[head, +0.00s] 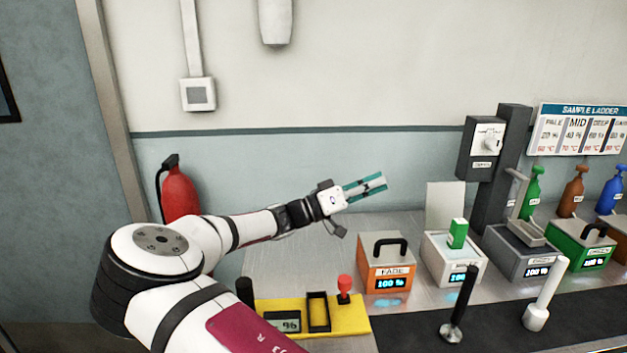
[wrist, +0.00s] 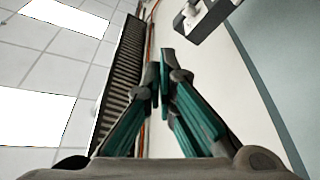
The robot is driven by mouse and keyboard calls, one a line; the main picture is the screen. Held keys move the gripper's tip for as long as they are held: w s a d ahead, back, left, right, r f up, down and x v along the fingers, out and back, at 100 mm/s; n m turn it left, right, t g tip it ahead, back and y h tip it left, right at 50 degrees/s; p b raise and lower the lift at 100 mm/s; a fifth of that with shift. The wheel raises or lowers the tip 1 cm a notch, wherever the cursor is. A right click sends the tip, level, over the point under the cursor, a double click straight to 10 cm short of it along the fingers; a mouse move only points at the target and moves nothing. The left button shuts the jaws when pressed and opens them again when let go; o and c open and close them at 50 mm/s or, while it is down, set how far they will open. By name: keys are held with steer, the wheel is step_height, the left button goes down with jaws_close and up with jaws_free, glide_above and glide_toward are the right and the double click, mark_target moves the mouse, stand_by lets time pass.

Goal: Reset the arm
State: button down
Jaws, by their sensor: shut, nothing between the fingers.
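My gripper (head: 380,184) is raised above the back of the metal bench in the head view, pointing right and slightly up. Its teal fingers are together and hold nothing. In the wrist view my gripper (wrist: 160,75) shows its fingertips close together, with the ceiling and the wall behind them. My arm reaches in from the lower left, and nothing touches the fingers.
An orange box (head: 386,263) marked FADE, a white box (head: 440,255) with a green block (head: 457,233), a grey box (head: 515,262) and a green box (head: 577,250) line the bench. A yellow unit (head: 350,318) is in front. A red extinguisher (head: 180,192) stands left.

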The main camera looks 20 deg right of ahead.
steer(key=shift+d, duration=0.1)
steer(key=s+d+f+n+g+y, duration=0.1)
steer(key=s+f+y, duration=0.3)
steer(key=s+y, duration=0.25)
steer(key=s+d+f+n+g+y, duration=0.1)
steer(key=s+f+g+y, duration=0.1)
steer(key=s+f+y, duration=0.45)
steer(key=s+a+r+n+t+y, duration=0.4)
steer(key=s+a+r+n, duration=0.1)
steer(key=s+a, duration=0.4)
steer(key=s+a+r+n+t+y, duration=0.4)
steer(key=s+a+r, duration=0.3)
steer(key=s+a, duration=0.3)
steer(key=shift+a+r+n+t, duration=0.2)
steer(key=shift+a+n+t, duration=0.1)
steer(key=shift+n+t, duration=0.35)
steer(key=shift+s, duration=0.1)
